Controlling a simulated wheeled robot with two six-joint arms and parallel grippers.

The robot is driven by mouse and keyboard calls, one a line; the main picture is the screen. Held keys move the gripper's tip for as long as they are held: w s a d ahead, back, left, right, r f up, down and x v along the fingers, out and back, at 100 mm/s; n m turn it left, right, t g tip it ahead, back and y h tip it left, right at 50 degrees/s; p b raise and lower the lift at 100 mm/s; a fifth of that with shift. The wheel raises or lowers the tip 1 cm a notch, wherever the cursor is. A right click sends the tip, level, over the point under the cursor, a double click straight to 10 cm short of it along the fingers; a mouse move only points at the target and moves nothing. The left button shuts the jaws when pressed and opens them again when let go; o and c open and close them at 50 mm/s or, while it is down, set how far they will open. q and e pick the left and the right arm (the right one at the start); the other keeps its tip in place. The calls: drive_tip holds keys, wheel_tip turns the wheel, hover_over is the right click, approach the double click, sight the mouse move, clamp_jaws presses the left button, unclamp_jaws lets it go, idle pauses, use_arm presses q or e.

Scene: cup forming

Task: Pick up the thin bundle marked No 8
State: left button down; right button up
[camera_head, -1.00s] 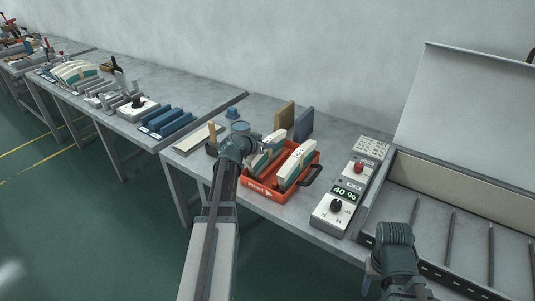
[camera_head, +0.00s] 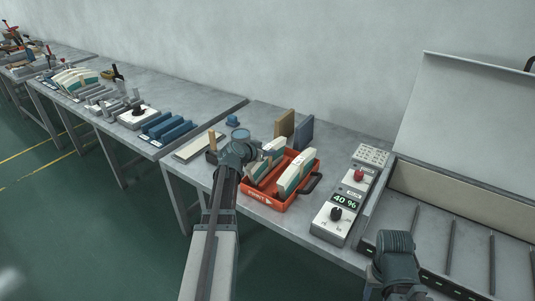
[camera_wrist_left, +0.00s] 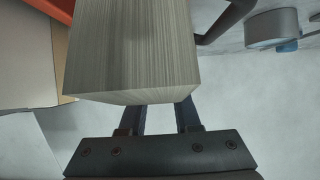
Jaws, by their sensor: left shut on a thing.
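In the head view my left gripper (camera_head: 254,163) is at the left side of the orange tray (camera_head: 262,196), mostly hidden by its own wrist. In the left wrist view the bundle (camera_wrist_left: 135,45) shows as a block with fine streaked sheet edges, between the dark jaws (camera_wrist_left: 158,118). I cannot read a number on it, nor tell whether it is clear of the tray floor. Another white and green bundle (camera_head: 295,172) stands upright in the tray to the right.
A brown board (camera_head: 285,123) and a blue board (camera_head: 304,132) stand behind the tray. The tray's dark handle (camera_head: 311,184) sticks out right. A control box (camera_head: 338,212) reading 40 % and a large open-lidded case (camera_head: 450,185) stand further right. Blue blocks (camera_head: 168,130) lie on the left table.

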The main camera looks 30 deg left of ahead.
use_arm(q)
wheel_tip(320, 180, up, 10)
drive_tip(key=p, duration=0.9)
